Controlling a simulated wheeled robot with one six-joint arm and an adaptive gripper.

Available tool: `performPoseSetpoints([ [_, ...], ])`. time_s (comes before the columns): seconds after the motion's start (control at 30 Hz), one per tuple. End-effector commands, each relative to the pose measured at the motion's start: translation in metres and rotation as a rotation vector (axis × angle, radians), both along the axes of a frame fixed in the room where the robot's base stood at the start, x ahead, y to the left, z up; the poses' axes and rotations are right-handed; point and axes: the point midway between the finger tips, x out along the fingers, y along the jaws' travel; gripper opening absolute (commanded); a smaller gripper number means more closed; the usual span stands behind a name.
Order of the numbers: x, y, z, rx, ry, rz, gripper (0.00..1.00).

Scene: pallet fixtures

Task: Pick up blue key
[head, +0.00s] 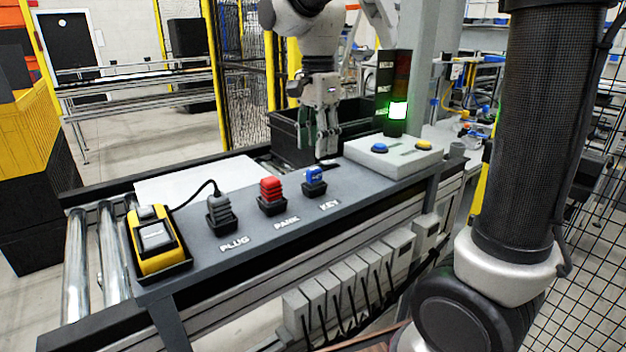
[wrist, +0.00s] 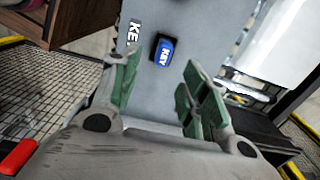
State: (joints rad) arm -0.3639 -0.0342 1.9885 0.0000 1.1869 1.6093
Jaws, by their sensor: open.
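The blue key (head: 314,177) sits upright in a small black holder beside the white KEY label on the grey panel. It also shows in the wrist view (wrist: 165,52), beyond my fingertips. My gripper (head: 318,143) hangs above the far side of the panel, near the key and apart from it. In the wrist view my gripper (wrist: 157,72) has its two green-padded fingers spread wide with nothing between them. The key lies between the finger lines, further off.
A red block (head: 271,190) and a grey plug (head: 219,208) stand left of the key in holders. A yellow device (head: 155,240) sits at the left end. A button box (head: 394,155) and lit signal tower (head: 397,110) stand right. A black crate (head: 285,133) is behind.

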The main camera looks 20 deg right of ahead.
Motion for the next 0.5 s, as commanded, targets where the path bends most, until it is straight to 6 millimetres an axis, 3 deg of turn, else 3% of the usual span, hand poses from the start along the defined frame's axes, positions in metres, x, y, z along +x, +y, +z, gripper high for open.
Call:
performPoseSetpoints([
  [0.5, 0.002, 0.006, -0.068, -0.001, 0.004, -0.012, 0.45],
])
